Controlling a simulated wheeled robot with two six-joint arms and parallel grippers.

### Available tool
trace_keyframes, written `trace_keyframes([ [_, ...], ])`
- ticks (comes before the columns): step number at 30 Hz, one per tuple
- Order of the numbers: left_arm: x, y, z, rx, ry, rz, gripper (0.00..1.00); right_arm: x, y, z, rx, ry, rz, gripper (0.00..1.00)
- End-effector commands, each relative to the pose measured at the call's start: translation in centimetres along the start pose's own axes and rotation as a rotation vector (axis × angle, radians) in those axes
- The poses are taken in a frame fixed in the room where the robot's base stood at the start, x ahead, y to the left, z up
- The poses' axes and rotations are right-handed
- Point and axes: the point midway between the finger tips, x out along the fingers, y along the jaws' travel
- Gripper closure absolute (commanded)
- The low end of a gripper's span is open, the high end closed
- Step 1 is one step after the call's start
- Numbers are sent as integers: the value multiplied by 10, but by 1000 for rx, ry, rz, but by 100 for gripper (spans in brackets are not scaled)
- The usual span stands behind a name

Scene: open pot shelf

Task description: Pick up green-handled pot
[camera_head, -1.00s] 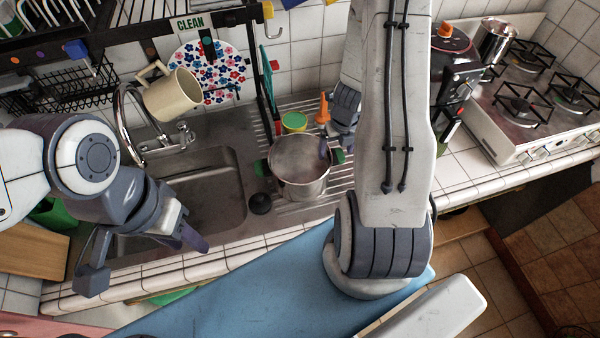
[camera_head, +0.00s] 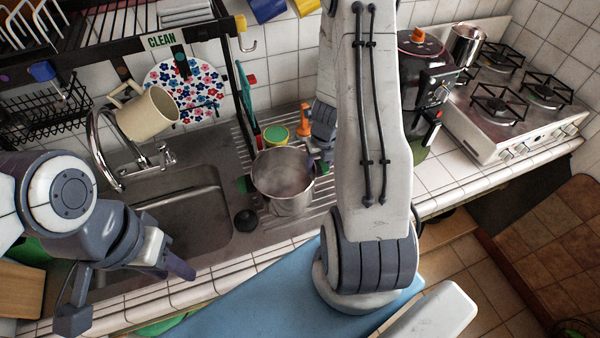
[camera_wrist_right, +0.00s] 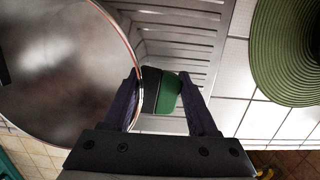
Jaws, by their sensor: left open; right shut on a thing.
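The metal pot (camera_head: 290,204) with green handles stands upright at the draining rack right of the sink; I cannot tell whether it is lifted. Its left green handle (camera_head: 244,185) is free. My right gripper (camera_wrist_right: 163,103) is shut on the other green handle (camera_wrist_right: 168,94), which shows between its fingers in the right wrist view. The pot's rim and grey inside (camera_wrist_right: 65,70) fill the left of that view. In the head view my right arm partly hides this gripper. My left gripper (camera_head: 128,294) is open and empty, low at the left in front of the sink.
The sink (camera_head: 185,205) and tap (camera_head: 100,150) lie left of the pot. A black ball-like thing (camera_head: 246,220) is close to its left. A yellow-green tub (camera_head: 276,134) and an orange item (camera_head: 304,120) stand behind it. A green round mat (camera_wrist_right: 290,55) and stove (camera_head: 510,110) are right.

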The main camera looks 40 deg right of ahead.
Motion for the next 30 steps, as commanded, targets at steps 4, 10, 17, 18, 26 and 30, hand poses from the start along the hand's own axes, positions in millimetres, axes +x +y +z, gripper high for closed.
trace_keyframes([
  [4, -5, 0, 0, 0, 0, 0, 58, -5, 0, 1, 1, -2, -2, 100],
  [10, -22, 2, -1, 3, 0, 0, 58, -23, 0, 4, 1, -2, -1, 100],
  [17, -40, 3, -2, 7, 1, 0, 58, -48, -8, 0, 7, -3, -2, 100],
  [18, -39, 3, -2, 7, 0, 0, 58, -52, -14, -5, 8, -3, -2, 100],
  [26, -44, 3, -2, 7, 0, 0, 58, -90, -54, -38, 8, -4, -3, 100],
  [30, -45, 3, -2, 8, 0, 0, 58, -106, -71, -52, 6, -3, -3, 100],
])
